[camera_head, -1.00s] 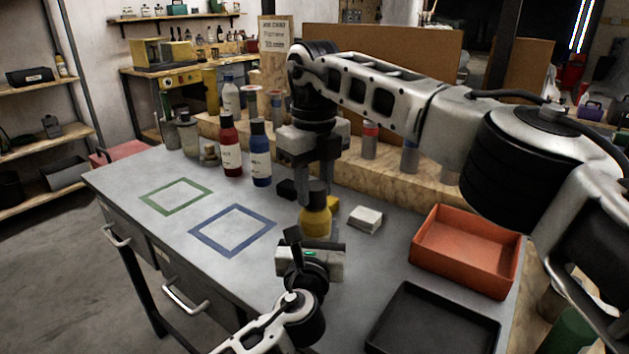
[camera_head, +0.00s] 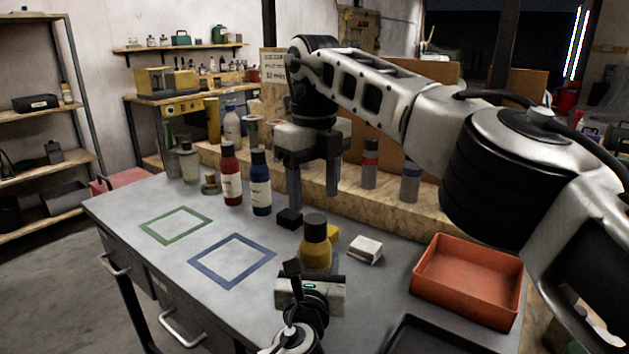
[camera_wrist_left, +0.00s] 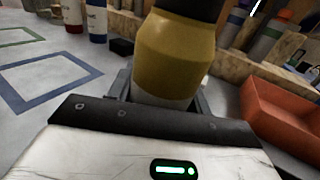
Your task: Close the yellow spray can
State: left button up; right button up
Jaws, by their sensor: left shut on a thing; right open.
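The yellow spray can (camera_head: 316,252) stands upright near the middle of the grey table, with a black cap (camera_head: 315,227) on top. In the left wrist view the can (camera_wrist_left: 176,55) fills the middle, between the fingers, and the cap is cut off at the top edge. My left gripper (camera_head: 313,275) is shut on the can's lower body from the front. My right gripper (camera_head: 313,198) is open and empty, pointing down just above and behind the cap, its two fingers apart. Whether the cap is fully seated cannot be told.
A small black block (camera_head: 289,218), a white block (camera_head: 365,249) and a partly hidden yellow piece (camera_head: 334,233) lie near the can. Red (camera_head: 231,175) and blue (camera_head: 260,185) bottles stand behind left. An orange tray (camera_head: 468,290) is right. Taped squares at left are empty.

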jog(key=shift+r, duration=0.9)
pick_arm(q)
jog(key=o, duration=1.4)
jog(key=shift+o, duration=0.2)
jog(key=shift+s, duration=0.15)
jog(key=s, duration=0.5)
jog(key=s+a, duration=0.1)
jog(key=s, duration=0.4)
jog(key=s+a, duration=0.1)
jog(key=s, duration=0.4)
jog(key=shift+s, duration=0.3)
pick_arm(e)
jog(key=shift+r, duration=0.15)
pick_arm(q)
jog(key=shift+f, duration=0.1)
